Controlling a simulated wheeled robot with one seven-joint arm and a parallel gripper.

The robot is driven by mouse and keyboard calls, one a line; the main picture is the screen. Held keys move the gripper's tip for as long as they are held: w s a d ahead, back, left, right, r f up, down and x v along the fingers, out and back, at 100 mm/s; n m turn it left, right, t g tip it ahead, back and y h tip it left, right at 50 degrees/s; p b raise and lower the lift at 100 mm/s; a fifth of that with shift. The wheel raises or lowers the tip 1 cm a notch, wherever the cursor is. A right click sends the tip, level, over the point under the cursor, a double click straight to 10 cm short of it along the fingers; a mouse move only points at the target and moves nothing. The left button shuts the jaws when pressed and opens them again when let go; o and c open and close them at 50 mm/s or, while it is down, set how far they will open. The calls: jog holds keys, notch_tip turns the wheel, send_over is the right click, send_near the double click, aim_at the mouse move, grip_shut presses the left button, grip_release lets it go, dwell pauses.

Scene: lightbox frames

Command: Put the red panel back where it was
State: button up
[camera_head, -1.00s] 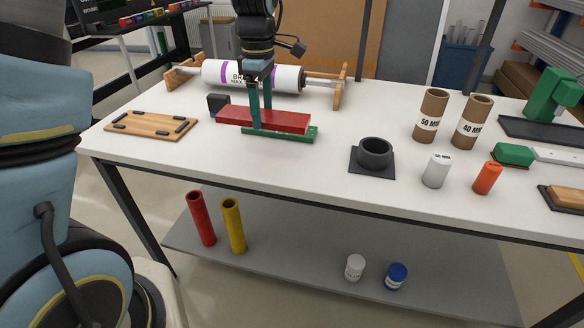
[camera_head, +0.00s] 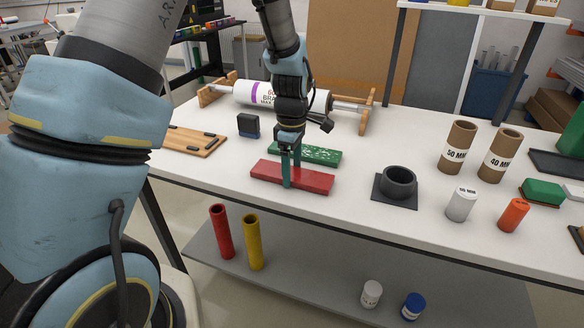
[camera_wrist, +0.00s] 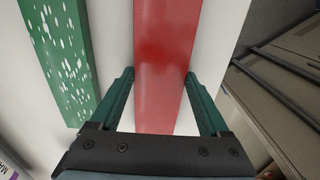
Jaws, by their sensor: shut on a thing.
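The red panel (camera_head: 315,181) is a long flat bar near the front edge of the white table. My gripper (camera_head: 291,174) points down and is shut across its middle, one teal finger on each long side. In the wrist view the red panel (camera_wrist: 163,40) runs lengthwise between the fingers. Whether it touches the table or hangs just above it, I cannot tell. A green panel (camera_head: 318,155) with white specks lies behind the red one, apart from it. In the wrist view the green panel (camera_wrist: 58,55) is to the left.
A dark block (camera_head: 248,126) and a wooden board (camera_head: 190,140) with dark pads are at left. A white roll (camera_head: 285,97) on a wooden stand is behind. A dark ring holder (camera_head: 397,186) and cardboard tubes (camera_head: 457,148) stand right. The table's front edge is close.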

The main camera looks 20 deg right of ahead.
aim_at(292, 173)
jog(key=shift+f, duration=0.2)
jog(key=o, duration=1.4)
jog(key=shift+r, duration=0.1)
notch_tip(292, 173, up, 12)
jog(key=shift+r+b, duration=0.1)
jog(key=shift+b, duration=0.75)
jog(key=s+a+f+m, duration=0.1)
jog(key=a+m, duration=0.2)
jog(key=a, duration=0.7)
jog(key=s+a+f+m+t, duration=0.1)
jog(key=a+m, duration=0.3)
jog(key=a, duration=0.6)
jog(key=s+a+f+m, duration=0.1)
jog(key=s+a+m, duration=0.1)
jog(key=a, duration=0.8)
jog(key=shift+a+f+m+t, duration=0.1)
jog(key=shift+m+t, duration=0.2)
jog(key=shift+m, duration=0.5)
